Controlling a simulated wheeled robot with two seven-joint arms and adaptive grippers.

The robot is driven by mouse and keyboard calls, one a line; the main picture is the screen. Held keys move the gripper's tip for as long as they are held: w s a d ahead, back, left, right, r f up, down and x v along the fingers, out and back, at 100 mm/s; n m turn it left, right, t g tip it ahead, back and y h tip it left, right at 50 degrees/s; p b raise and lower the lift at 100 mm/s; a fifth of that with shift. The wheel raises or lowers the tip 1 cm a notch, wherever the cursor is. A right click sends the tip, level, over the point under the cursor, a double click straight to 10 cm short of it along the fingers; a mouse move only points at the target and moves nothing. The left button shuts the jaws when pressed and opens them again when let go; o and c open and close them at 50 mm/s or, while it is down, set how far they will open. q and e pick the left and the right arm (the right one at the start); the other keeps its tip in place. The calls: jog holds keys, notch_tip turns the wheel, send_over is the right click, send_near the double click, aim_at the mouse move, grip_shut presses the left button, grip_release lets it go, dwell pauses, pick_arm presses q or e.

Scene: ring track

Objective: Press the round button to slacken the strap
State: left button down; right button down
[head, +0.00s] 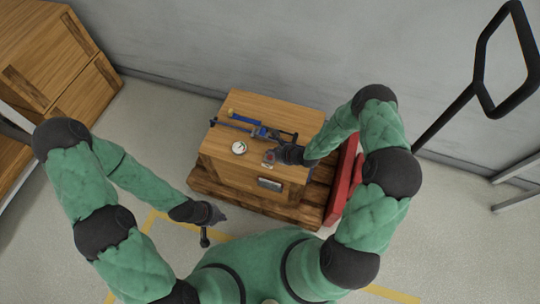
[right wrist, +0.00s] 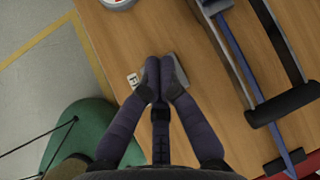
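A small grey control with a reddish round button (head: 269,156) sits on top of the wooden crate (head: 230,165), near its front right. My right gripper (head: 275,156) is right at this control, pointing down. In the right wrist view its fingertips (right wrist: 161,68) are together over a grey plate (right wrist: 179,75) and hide the button. I cannot tell whether they touch it. A blue strap with a ratchet (head: 262,131) lies across the crate top behind the gripper. My left gripper (head: 214,226) hangs empty in front of the crate, its fingers apart.
A round white gauge (head: 239,147) sits on the crate left of the control. The crate stands on a wooden pallet (head: 240,205), with a red object (head: 344,185) to its right. Larger wooden crates (head: 50,60) stand at the left. A black handle frame (head: 480,75) rises at the right.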

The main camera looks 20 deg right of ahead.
aim_at(272, 157)
jog(key=shift+f, duration=0.1)
jog(key=shift+f, duration=0.35)
jog(key=shift+f+b, duration=0.5)
jog(key=shift+b, duration=0.05)
dwell(0.8)
jog(key=shift+r, duration=0.1)
jog(key=shift+r+p, duration=0.85)
jog(key=shift+r, duration=0.05)
notch_tip(272, 157, up, 5)
jog(key=p, duration=0.4)
dwell(0.3)
jog(key=shift+f, duration=0.1)
